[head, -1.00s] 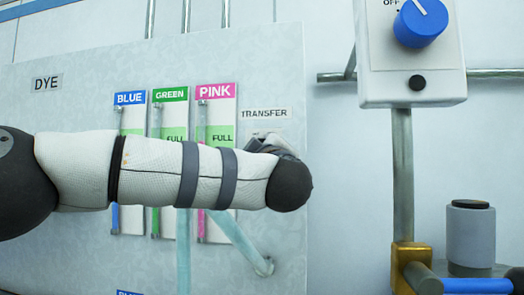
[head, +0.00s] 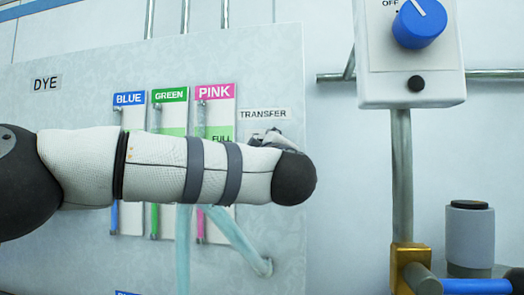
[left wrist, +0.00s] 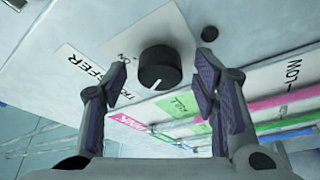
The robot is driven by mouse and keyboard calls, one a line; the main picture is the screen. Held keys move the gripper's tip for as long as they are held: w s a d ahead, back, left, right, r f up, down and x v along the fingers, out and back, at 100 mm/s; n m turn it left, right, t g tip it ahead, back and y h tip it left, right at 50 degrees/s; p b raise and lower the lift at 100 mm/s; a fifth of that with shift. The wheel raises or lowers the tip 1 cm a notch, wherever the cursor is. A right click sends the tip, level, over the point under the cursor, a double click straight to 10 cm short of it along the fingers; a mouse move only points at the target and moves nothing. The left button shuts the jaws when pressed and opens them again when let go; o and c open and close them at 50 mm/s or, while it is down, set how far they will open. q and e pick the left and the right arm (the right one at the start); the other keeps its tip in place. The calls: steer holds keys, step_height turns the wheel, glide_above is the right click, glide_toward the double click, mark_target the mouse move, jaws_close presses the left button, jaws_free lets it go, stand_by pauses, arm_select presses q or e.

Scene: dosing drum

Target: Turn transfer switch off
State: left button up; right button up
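The transfer switch is a round black knob (left wrist: 160,67) on a white plate in the left wrist view. A white mark shows on its lower edge, and an "ON" label is at its left. My left gripper (left wrist: 161,75) is open, with one finger on each side of the knob and a visible gap on both sides. In the head view the TRANSFER label (head: 264,114) shows above my left forearm, which hides the knob and most of the gripper. My right gripper is not in view.
The dye panel (head: 60,110) carries blue, green and pink level gauges (head: 215,100) behind my left arm. To the right is a white box (head: 410,85) with a blue knob (head: 420,23) on a metal post. A grey cylinder (head: 470,240) stands at the lower right.

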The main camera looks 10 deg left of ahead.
arm_select(q)
steer(key=v, duration=1.2)
